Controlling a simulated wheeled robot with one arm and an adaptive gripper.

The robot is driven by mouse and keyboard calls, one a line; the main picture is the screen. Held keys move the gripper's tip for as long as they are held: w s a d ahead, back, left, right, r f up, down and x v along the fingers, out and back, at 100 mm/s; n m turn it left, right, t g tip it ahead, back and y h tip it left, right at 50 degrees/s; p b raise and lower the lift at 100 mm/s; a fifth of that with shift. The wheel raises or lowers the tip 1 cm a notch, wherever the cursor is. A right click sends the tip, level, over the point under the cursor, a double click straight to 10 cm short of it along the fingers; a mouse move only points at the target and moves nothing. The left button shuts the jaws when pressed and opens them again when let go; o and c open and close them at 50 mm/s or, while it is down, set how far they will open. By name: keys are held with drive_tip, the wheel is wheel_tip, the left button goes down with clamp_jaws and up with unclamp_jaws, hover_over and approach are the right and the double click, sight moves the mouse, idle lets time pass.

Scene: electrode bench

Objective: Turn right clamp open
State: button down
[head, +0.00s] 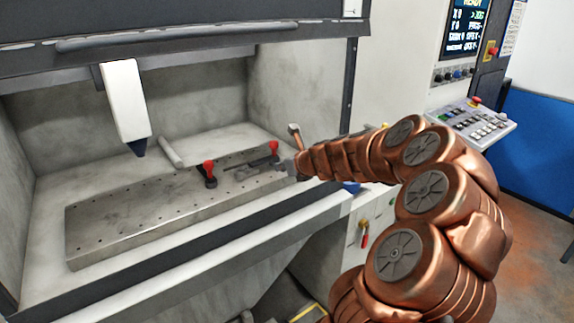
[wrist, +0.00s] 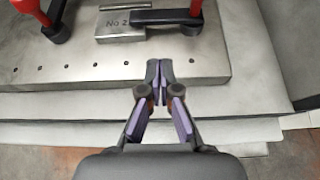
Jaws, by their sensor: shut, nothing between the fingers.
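The right clamp has a red upright handle (head: 274,147), which also shows in the wrist view (wrist: 195,8). Its dark arm (wrist: 160,17) extends left over a metal block (wrist: 120,34) marked "No 2". The left clamp (head: 209,173) also has a red handle and a dark base, seen at the upper left in the wrist view (wrist: 56,30). My gripper (wrist: 159,70) is shut and empty, fingertips together. It is over the near edge of the plate, in front of the block and apart from the right clamp. In the head view, my gripper's tips are hard to make out beside the clamp.
The clamps stand on a metal plate (head: 130,222) with rows of holes, inside an open machine enclosure. A white tool head (head: 125,100) with a dark tip hangs above the left part. The plate's left half is clear.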

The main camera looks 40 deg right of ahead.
sight(262, 163)
drive_tip(key=x, duration=0.4)
drive_tip(key=r+p+x, duration=0.1)
drive_tip(key=x, duration=0.1)
drive_tip(key=shift+w+f, duration=0.15)
drive_tip(key=shift+w, duration=1.2)
drive_tip(key=shift+d+p, duration=0.1)
drive_tip(key=shift+p, duration=0.35)
drive_tip(key=shift+w, duration=0.1)
drive_tip(key=shift+w+a, duration=0.1)
drive_tip(key=shift+a, duration=0.15)
